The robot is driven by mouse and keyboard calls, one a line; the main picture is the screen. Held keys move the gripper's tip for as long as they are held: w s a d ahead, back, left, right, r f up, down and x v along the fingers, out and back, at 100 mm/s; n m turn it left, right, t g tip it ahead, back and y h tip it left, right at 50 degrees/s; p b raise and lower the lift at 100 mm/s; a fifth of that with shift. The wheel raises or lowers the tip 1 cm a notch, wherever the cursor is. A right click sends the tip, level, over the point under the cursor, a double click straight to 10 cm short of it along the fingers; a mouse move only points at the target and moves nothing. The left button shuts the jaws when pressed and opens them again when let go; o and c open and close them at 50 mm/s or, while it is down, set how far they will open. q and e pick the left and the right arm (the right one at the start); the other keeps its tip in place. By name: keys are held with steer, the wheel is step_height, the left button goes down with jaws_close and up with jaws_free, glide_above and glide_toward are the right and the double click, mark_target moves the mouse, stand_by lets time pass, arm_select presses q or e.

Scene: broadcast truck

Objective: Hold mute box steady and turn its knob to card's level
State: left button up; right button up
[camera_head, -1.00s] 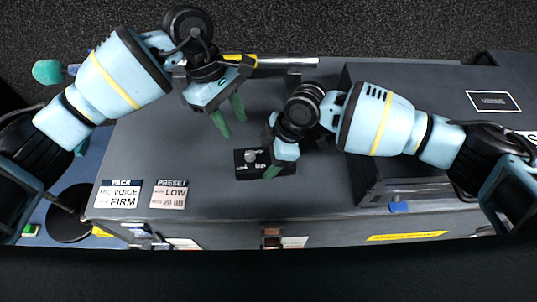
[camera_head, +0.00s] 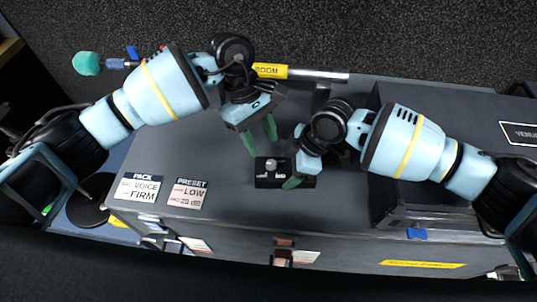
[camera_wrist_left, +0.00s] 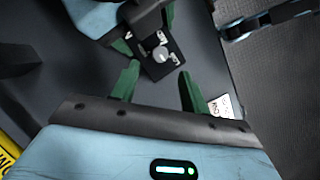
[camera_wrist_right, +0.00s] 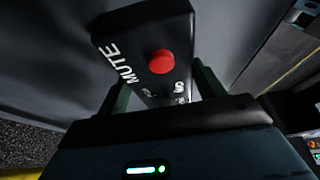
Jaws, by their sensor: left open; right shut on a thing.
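The black mute box (camera_head: 265,181) lies on the grey case top, with a pale round knob (camera_head: 271,164) on its upper face. My right gripper (camera_head: 296,160) is shut on the box's right end. In the right wrist view the box shows its MUTE lettering and a red button (camera_wrist_right: 161,61) between the fingers. My left gripper (camera_head: 262,147) is open, its green fingertips just behind the knob. In the left wrist view the knob (camera_wrist_left: 160,54) lies beyond the open fingertips. The PRESET card (camera_head: 188,193) reads LOW; the PACK card (camera_head: 138,188) reads VOICE, FIRM. The knob's setting is too small to read.
A boom pole with a yellow label (camera_head: 270,71) lies along the back edge. A dark raised unit (camera_head: 400,208) stands to the right under my right arm. A teal foam ball (camera_head: 86,63) is at the far left. The case top between cards and box is clear.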

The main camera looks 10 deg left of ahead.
mark_target(271, 163)
arm_select(q)
steer(key=x, duration=0.5)
steer(key=shift+s+d+f, duration=0.1)
steer(key=shift+f, duration=0.3)
jaws_close()
steer(key=n, duration=0.2)
steer(key=n+t, duration=0.1)
steer(key=n, duration=0.1)
steer(key=shift+s+n+t+h, duration=0.2)
steer(key=shift+n+t+h, duration=0.1)
steer(key=shift+s+n+t, duration=0.15)
steer(key=shift+n+t, duration=0.65)
steer(key=shift+n, duration=1.2)
